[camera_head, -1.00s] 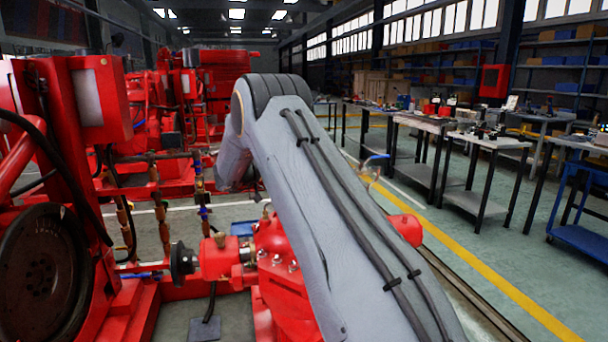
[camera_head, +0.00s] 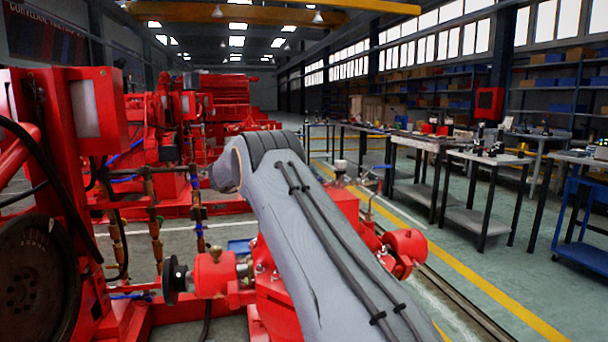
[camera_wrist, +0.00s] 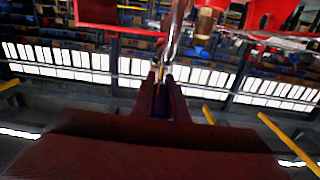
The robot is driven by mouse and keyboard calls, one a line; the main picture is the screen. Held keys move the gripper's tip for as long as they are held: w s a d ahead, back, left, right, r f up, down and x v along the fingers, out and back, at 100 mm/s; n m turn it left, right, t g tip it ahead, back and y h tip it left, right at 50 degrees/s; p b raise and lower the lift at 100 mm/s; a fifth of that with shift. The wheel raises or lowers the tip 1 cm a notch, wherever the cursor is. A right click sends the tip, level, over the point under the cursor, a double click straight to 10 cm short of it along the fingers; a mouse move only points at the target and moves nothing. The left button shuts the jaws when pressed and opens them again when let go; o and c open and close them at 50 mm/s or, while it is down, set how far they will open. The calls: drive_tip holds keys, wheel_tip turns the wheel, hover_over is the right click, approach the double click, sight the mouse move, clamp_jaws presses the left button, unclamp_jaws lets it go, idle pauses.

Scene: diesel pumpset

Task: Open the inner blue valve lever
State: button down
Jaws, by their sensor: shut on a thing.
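In the wrist view my gripper (camera_wrist: 163,90) has its dark fingers close together at the middle, shut on a narrow piece with a bluish tint between them. A shiny metal shank (camera_wrist: 177,38) runs from the fingertips to the top edge; I take this to be the blue valve lever, though its blue grip is mostly hidden by the fingers. In the head view my gripper is hidden behind my grey arm. The red pump (camera_head: 405,245) shows on both sides of the arm, with a thin upright metal part (camera_head: 369,203) on its right.
A red engine with a flywheel (camera_head: 40,275) stands close on the left. Copper-coloured pipes with blue-handled valves (camera_head: 199,214) rise behind the pump. Workbenches (camera_head: 487,157) and a blue cart (camera_head: 580,258) line the right.

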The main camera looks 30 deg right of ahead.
drive_tip(key=shift+d+r, duration=0.1)
drive_tip(key=shift+r, duration=0.05)
drive_tip(key=c, duration=1.7)
unclamp_jaws()
drive_tip(key=shift+d, duration=0.1)
drive_tip(key=shift+c, duration=0.2)
drive_tip(key=shift+a, duration=0.25)
drive_tip(key=v, duration=0.7)
drive_tip(key=shift+a+b, duration=0.3)
drive_tip(key=shift+b, duration=0.1)
